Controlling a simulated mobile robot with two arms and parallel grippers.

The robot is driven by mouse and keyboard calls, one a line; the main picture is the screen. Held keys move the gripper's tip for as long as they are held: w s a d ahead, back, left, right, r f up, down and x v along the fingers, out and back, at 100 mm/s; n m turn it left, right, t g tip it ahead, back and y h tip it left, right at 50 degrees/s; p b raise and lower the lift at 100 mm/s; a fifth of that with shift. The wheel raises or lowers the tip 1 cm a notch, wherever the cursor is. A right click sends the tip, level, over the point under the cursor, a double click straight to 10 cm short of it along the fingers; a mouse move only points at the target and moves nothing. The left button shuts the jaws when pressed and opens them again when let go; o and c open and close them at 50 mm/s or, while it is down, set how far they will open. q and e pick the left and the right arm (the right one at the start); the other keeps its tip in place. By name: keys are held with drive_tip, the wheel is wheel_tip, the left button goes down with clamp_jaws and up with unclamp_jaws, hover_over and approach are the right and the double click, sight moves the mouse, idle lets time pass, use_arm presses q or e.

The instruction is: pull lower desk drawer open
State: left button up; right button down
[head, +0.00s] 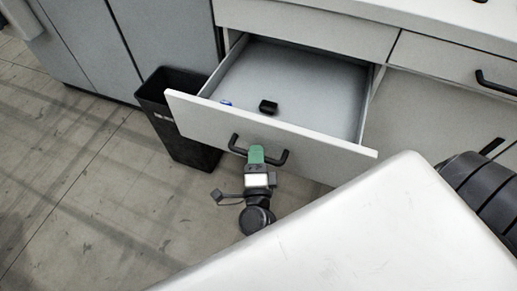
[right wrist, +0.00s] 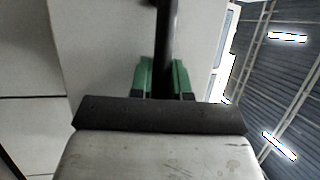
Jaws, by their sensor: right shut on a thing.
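The lower desk drawer (head: 300,140) stands pulled out from the white desk, with its inside in view. A black bar handle (head: 236,146) is on its front panel. My right gripper (head: 256,155) has green fingertips at the middle of the handle and is shut on it. In the right wrist view the green fingers of my right gripper (right wrist: 162,78) sit on both sides of the dark handle bar (right wrist: 166,40), against the pale drawer front (right wrist: 105,50). A small black object (head: 268,106) and a small blue object (head: 226,102) lie in the drawer. My left gripper is not in view.
A black waste bin (head: 178,125) stands on the floor close to the drawer's left side. An upper drawer (head: 310,28) above is shut. Grey cabinets (head: 150,40) stand at the upper left. The tiled floor (head: 90,190) at the left is clear.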

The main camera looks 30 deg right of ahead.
drive_tip(key=c, duration=1.1)
unclamp_jaws()
drive_tip(key=b+v, duration=0.1)
drive_tip(key=v, duration=1)
